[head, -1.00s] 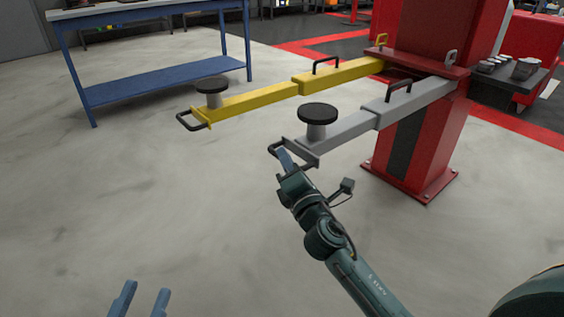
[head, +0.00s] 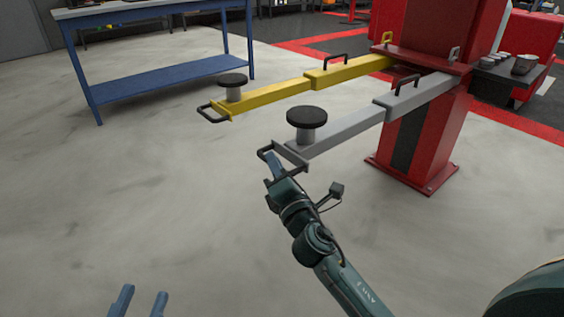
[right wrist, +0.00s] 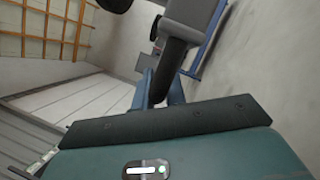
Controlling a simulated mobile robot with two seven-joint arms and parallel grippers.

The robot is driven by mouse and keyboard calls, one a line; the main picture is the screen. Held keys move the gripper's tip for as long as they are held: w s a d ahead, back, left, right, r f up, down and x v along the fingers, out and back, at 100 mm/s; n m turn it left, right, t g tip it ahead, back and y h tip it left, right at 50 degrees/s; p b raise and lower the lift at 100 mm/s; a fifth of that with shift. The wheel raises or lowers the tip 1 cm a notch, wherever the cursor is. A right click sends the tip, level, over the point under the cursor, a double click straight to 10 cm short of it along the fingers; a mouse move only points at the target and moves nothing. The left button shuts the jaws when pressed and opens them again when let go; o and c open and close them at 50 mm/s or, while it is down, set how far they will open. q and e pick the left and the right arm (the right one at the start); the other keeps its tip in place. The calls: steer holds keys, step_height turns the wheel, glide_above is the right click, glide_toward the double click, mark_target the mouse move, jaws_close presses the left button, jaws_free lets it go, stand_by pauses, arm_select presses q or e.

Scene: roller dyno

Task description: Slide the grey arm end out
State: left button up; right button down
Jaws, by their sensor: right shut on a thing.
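The grey arm (head: 345,129) reaches out from the red post, its thinner end section showing past the thicker sleeve (head: 420,95). The end carries a round black pad (head: 306,117) and a dark loop handle (head: 289,152) at its tip. My right gripper (head: 271,165) is shut on this handle. In the right wrist view, its fingers (right wrist: 163,88) meet the dark handle bar (right wrist: 172,65); the exact contact is partly hidden. My left gripper (head: 144,294) is open and empty at the bottom left, apart from everything.
A yellow arm (head: 270,96) with its own pad and handle runs beside the grey one, farther back. The red post (head: 430,150) stands on the right. A blue workbench (head: 165,78) stands at the back left. The floor in front is clear.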

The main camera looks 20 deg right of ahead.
steer(key=shift+s+a, duration=0.1)
steer(key=shift+a, duration=0.25)
steer(key=c, duration=1.5)
jaws_free()
steer(key=shift+o, duration=0.2)
steer(key=shift+d, duration=0.1)
